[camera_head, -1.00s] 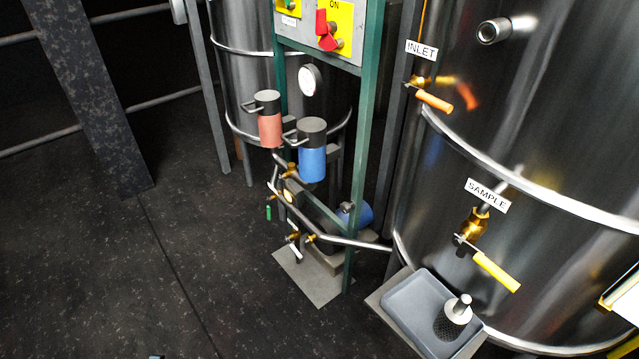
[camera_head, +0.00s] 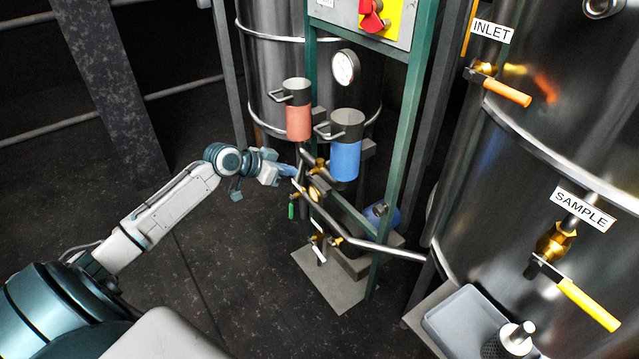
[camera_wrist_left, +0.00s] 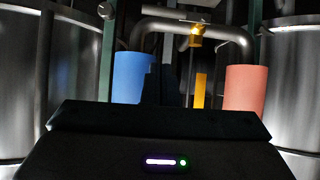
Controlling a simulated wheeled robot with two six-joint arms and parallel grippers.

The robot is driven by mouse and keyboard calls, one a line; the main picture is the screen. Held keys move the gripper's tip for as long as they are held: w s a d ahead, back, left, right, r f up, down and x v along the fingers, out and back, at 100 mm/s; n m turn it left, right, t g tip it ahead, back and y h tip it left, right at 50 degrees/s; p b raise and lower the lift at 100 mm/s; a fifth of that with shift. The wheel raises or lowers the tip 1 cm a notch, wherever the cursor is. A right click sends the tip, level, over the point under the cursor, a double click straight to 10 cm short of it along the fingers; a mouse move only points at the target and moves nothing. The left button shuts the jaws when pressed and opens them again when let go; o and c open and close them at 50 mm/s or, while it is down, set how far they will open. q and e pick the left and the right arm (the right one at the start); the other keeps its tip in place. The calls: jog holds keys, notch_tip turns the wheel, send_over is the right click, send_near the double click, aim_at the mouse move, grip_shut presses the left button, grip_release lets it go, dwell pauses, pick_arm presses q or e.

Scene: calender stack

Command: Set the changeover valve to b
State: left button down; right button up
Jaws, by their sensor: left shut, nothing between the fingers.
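The valve set is a small group of brass fittings (camera_head: 318,189) on the pipework below a red canister (camera_head: 298,123) and a blue canister (camera_head: 345,160). The changeover valve's handle and position letters are too small to read. My left gripper (camera_head: 287,171) is shut and empty, just left of the fittings and below the red canister; I cannot tell whether it touches them. In the left wrist view, the blue canister (camera_wrist_left: 130,77) is left, the red canister (camera_wrist_left: 246,87) right, with a brass fitting (camera_wrist_left: 196,36) between them. My right gripper is not in view.
A green-handled valve (camera_head: 291,210) hangs just below my left gripper. A green frame post (camera_head: 408,150) and a slanted pipe (camera_head: 375,248) stand to the right. The steel tank with the INLET valve (camera_head: 500,88) and SAMPLE valve (camera_head: 575,290) is farther right. Floor at left is open.

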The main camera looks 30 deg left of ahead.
pick_arm(q)
send_over(313, 184)
jog(key=s+d, duration=0.2)
jog(key=s, duration=0.1)
notch_tip(313, 184, down, 5)
jog(key=shift+w+a+f, duration=0.15)
jog(key=shift+f, duration=1.75)
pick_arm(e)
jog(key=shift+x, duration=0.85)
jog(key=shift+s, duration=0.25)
